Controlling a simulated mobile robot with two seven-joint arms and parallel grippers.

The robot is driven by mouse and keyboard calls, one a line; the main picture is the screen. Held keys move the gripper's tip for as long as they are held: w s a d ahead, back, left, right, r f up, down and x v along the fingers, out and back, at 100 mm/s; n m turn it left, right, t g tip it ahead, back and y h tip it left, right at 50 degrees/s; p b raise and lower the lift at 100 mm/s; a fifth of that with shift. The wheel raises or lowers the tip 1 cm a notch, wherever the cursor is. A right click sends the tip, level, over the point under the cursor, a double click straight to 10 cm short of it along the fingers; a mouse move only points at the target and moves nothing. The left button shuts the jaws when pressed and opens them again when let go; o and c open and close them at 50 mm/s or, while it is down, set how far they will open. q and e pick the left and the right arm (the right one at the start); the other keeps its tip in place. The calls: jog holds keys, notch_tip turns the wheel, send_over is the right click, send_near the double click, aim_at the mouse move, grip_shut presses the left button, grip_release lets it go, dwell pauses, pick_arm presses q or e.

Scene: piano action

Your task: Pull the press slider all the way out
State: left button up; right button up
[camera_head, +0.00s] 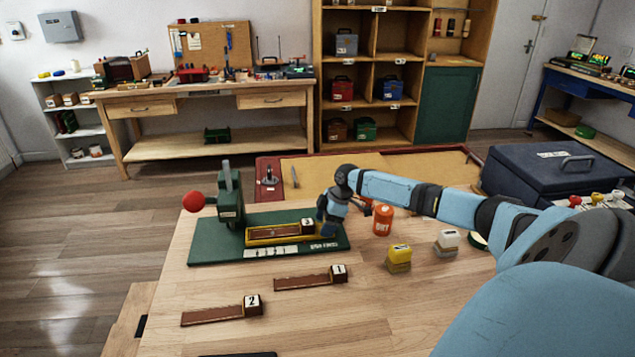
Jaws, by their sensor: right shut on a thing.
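The green press (231,205) with a red ball handle (193,201) stands on a green base plate (215,248) on the wooden table. The press slider (262,242), a long yellow-edged tray, lies on the base plate and extends to the right of the press post. It holds a brown strip with a block marked 3 (307,226). My right gripper (327,229) is at the slider's right end and shut on it; the fingers and the part they grip are small and partly hidden. My left gripper is not in view.
Brown strips with blocks marked 1 (338,273) and 2 (252,305) lie in front of the base plate. An orange bottle (383,220), a yellow-capped container (399,258) and a white-capped container (447,242) stand to the right. Between them and the base plate is some free table.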

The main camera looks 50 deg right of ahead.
jog(key=shift+s+d, duration=0.1)
jog(key=shift+d, duration=0.05)
jog(key=o, duration=0.9)
jog(key=shift+d, duration=0.1)
jog(key=shift+o, duration=0.2)
jog(key=shift+s, duration=0.1)
jog(key=shift+r, duration=0.15)
jog(key=v, duration=1.3)
jog(key=shift+r, duration=0.3)
jog(key=shift+s+f, duration=0.1)
